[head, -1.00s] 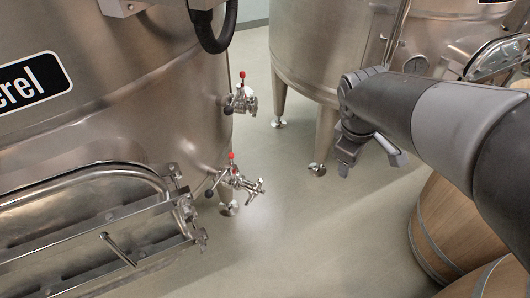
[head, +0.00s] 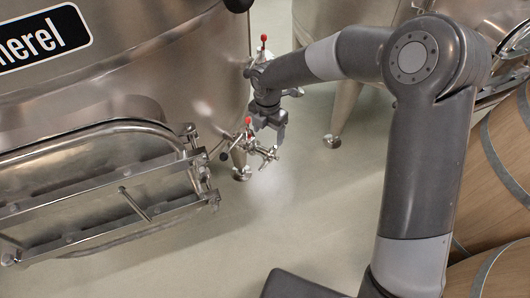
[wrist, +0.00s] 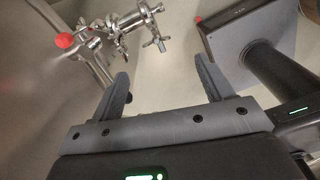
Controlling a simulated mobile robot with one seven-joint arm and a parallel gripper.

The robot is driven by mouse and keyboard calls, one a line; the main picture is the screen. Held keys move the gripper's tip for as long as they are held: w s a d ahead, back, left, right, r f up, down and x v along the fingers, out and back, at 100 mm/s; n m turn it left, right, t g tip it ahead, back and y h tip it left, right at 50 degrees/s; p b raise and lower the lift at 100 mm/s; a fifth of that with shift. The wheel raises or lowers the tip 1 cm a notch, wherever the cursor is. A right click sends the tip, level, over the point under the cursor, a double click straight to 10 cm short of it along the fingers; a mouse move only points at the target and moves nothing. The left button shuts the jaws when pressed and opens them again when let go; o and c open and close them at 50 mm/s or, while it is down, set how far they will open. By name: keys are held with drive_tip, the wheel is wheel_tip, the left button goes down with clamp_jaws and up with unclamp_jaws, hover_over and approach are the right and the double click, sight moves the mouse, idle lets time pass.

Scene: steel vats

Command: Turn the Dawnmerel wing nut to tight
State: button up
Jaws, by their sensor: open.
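The steel vat (head: 180,75) with a label ending in "merel" fills the left of the head view. A lower valve assembly with a red-tipped lever (head: 248,120) sticks out from its side. In the wrist view its clamp fitting (wrist: 128,20) carries a small steel wing nut (wrist: 155,42), pointing toward the camera side. In the head view the wing nut is too small to make out clearly. My gripper (head: 269,130) hangs just above and beside this valve. In the wrist view my gripper (wrist: 161,70) is open and empty, its fingers apart from the wing nut.
A second red-tipped valve (head: 263,40) sits higher on the vat, partly behind my arm. The hatch with its steel bar frame (head: 110,190) is at left. Wooden barrels (head: 505,150) stand at right, another vat (head: 350,20) behind. The middle floor is clear.

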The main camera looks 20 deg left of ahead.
sight(265, 156)
drive_tip(key=shift+n, duration=0.3)
drive_tip(key=f, duration=0.7)
drive_tip(key=a+f, duration=0.1)
drive_tip(key=f, duration=0.3)
drive_tip(key=shift+s+f, duration=0.1)
drive_tip(key=shift+f, duration=0.2)
drive_tip(key=shift+c, duration=0.4)
drive_tip(key=c, duration=0.9)
